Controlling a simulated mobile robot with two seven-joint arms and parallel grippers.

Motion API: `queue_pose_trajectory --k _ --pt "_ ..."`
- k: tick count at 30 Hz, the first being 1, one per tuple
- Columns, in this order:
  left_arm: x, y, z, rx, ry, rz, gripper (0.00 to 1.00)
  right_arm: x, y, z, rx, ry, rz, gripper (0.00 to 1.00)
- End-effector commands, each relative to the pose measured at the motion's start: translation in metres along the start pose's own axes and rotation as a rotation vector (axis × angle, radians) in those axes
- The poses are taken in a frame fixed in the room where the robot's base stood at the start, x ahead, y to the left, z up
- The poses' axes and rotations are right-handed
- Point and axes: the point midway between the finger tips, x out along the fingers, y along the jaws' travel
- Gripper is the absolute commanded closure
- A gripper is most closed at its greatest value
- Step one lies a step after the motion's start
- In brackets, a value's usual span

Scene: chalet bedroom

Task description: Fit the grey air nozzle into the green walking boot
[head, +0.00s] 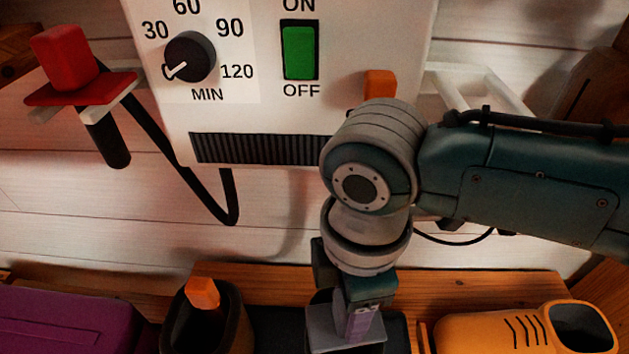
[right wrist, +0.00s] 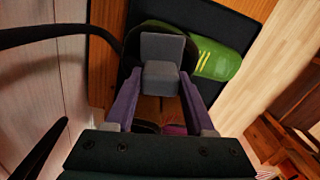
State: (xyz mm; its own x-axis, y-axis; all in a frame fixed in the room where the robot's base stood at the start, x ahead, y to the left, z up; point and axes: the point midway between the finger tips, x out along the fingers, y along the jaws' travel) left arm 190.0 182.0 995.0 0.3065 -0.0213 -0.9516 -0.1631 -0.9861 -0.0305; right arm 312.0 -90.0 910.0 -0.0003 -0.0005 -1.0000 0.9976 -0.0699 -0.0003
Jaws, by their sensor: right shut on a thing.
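My right gripper (head: 358,318) points down at the bottom of the head view, shut on the grey air nozzle (head: 322,328). In the right wrist view, the grey nozzle (right wrist: 160,80) sits between the purple fingers of the gripper (right wrist: 158,98). The green walking boot (right wrist: 215,60) with yellow stripes lies behind the nozzle in that view. Its dark opening is around or just below the nozzle, partly hidden. I cannot tell whether the nozzle is inside it. The boot is not clearly visible in the head view. My left gripper is not in view.
The white dryer box (head: 270,115) hangs on the wall with hoses below. A red nozzle (head: 62,62) rests on a left holder. An orange nozzle (head: 203,293) stands in a dark-collared boot. A purple item (head: 65,320) lies left, and an orange boot (head: 485,332) right.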

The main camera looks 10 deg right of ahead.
Motion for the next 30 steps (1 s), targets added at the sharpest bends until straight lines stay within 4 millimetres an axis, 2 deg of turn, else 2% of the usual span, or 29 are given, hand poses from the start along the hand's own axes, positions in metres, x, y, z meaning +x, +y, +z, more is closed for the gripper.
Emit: queue_pose_trajectory --k 13,14,23,30 --pt "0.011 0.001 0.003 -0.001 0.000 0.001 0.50 0.015 0.000 0.000 0.000 0.001 0.000 1.00" --pt "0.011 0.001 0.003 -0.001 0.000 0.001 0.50 0.015 0.000 0.000 0.000 0.001 0.000 0.44" --pt "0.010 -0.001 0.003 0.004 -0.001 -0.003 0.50 0.014 0.000 0.000 0.000 0.000 0.000 0.11" --pt "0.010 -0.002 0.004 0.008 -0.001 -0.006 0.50 0.013 0.000 0.000 0.000 0.000 0.000 0.11"
